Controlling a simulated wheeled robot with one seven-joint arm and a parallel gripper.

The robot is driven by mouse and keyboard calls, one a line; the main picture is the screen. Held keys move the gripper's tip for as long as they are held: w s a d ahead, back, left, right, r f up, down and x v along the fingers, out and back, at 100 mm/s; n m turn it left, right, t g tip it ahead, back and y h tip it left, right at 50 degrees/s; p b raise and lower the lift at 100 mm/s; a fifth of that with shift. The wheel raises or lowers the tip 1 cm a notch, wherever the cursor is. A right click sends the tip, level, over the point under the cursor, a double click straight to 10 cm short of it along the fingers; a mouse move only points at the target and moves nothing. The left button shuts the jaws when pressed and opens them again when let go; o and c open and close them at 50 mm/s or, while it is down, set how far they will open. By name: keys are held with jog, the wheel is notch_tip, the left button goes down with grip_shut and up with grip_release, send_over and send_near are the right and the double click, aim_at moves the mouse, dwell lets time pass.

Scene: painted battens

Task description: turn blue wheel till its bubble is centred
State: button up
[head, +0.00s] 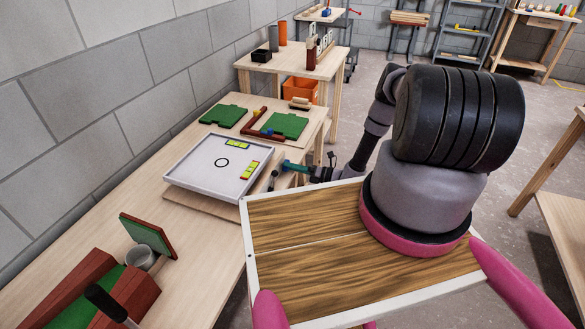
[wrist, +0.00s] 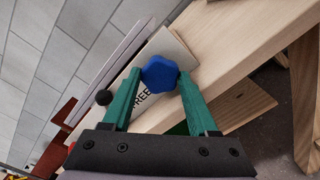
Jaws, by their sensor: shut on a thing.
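The blue wheel (wrist: 160,73) is a lobed knob at the edge of a pale board in the wrist view. My gripper (wrist: 158,78) has its green fingers on either side of the wheel, shut on it. In the head view my gripper (head: 284,165) is at the right side of a white tray (head: 205,177) marked with a black ring. The wheel is hard to make out in the head view.
A black knob (wrist: 103,97) is left of the wheel; it also shows in the head view (head: 272,180). Green boards (head: 284,125) lie behind the tray.

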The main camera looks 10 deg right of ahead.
jog(key=o, duration=1.4)
jog(key=shift+c, duration=0.2)
